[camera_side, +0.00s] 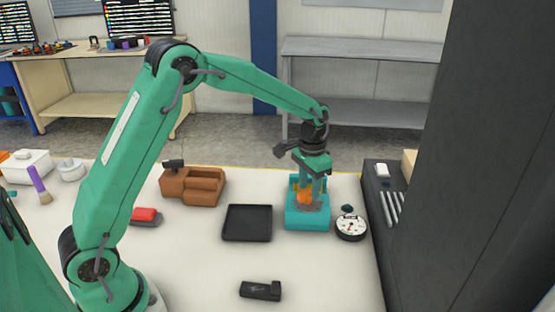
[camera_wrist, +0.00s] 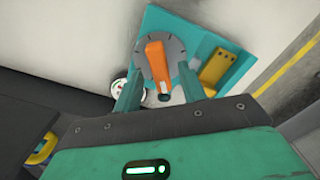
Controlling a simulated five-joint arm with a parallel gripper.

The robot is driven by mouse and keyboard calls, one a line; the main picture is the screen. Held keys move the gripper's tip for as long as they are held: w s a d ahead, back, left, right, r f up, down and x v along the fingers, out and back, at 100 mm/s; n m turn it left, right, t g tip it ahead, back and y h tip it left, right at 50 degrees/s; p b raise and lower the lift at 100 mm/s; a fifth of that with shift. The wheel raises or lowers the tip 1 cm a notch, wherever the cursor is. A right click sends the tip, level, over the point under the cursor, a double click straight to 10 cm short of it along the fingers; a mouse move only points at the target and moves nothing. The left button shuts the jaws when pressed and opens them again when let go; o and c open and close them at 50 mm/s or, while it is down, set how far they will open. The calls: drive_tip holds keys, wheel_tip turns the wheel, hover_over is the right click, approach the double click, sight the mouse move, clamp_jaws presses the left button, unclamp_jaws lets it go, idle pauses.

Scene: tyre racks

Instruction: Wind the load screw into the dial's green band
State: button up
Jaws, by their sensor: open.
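The load screw's orange handle (camera_wrist: 156,62) stands over a grey round plate (camera_wrist: 175,47) on a teal stand (camera_side: 306,218). The stand also shows in the wrist view (camera_wrist: 203,38). My gripper (camera_wrist: 160,73) is open, pointing down, with one finger on each side of the orange handle; a gap shows on both sides. In the side view my gripper (camera_side: 313,192) is low over the stand and partly covers the orange handle (camera_side: 304,194). The round white dial (camera_side: 351,226) sits just right of the stand; its needle and green band are too small to read.
A black tray (camera_side: 247,223) lies left of the stand, with a brown block holder (camera_side: 193,186) behind it. A small black device (camera_side: 261,291) lies in front. A tall dark cabinet (camera_side: 470,170) and a rack with grey rods (camera_side: 390,208) bound the right.

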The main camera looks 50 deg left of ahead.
sight(309, 191)
wheel_tip(309, 191, up, 7)
drive_tip(key=shift+f, duration=0.15)
idle(0.5)
drive_tip(key=shift+s+r, duration=0.3)
drive_tip(key=shift+r, duration=0.1)
drive_tip(key=s+r+t, duration=0.1)
drive_tip(key=s+r, duration=0.2)
drive_tip(key=s, duration=0.4)
drive_tip(key=s+a+r+n+t, duration=0.1)
drive_tip(key=s+r+t, duration=0.1)
drive_tip(key=s+r, duration=0.3)
drive_tip(key=s+r+t, duration=0.1)
drive_tip(key=s+r, duration=0.1)
drive_tip(key=s, duration=0.6)
drive_tip(key=s+f+n+t, duration=0.1)
drive_tip(key=s+f, duration=0.1)
drive_tip(key=s, duration=0.6)
drive_tip(key=shift+a+f+t, duration=0.2)
drive_tip(key=shift+f+t, duration=0.1)
